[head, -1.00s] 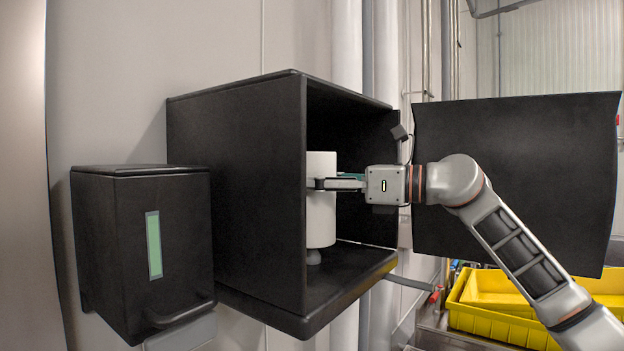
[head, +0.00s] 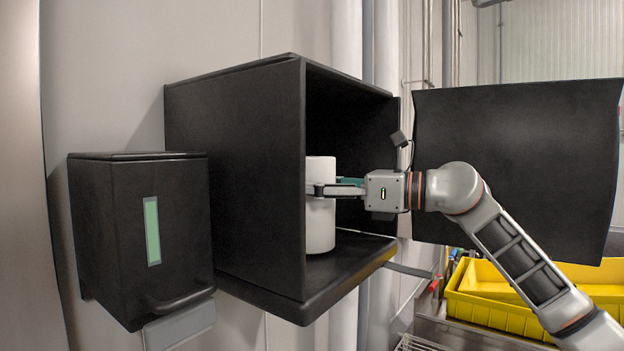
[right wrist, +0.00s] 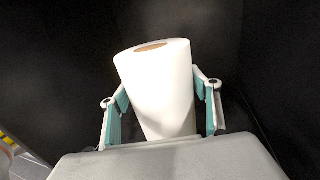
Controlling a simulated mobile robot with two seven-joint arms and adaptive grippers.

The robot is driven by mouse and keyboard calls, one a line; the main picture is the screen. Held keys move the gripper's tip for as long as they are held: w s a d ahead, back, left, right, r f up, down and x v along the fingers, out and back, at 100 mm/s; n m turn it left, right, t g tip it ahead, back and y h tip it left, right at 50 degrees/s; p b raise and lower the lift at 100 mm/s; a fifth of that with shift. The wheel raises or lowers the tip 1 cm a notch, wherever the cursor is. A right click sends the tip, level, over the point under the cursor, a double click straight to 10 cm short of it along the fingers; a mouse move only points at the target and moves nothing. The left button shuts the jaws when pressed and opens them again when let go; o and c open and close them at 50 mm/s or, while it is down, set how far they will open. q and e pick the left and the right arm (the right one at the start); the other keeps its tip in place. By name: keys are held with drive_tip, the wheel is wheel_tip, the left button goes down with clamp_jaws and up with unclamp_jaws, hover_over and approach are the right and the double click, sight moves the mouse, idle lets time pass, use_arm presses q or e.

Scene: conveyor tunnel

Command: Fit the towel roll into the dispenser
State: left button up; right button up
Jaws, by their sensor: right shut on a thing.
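The white towel roll (head: 320,222) stands upright inside the open black dispenser (head: 235,180). The dispenser's near side wall hides the roll's left edge. The roll's lower end is close to the dispenser floor; no peg shows beneath it, and I cannot tell whether it rests fully. My right gripper (head: 325,188) reaches in from the right and is shut on the roll at its upper half. In the right wrist view the roll (right wrist: 160,90) sits between the teal-padded fingers (right wrist: 163,105), its brown core opening facing up. My left gripper is not in view.
The dispenser's black door (head: 515,165) hangs open at the right, behind my right arm. A smaller black wall dispenser (head: 140,235) with a green window is at the left. A yellow bin (head: 500,318) sits low at the right.

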drive_tip(key=shift+f, duration=0.35)
drive_tip(key=o, duration=1.7)
drive_tip(key=shift+c, duration=0.2)
drive_tip(key=v, duration=1.2)
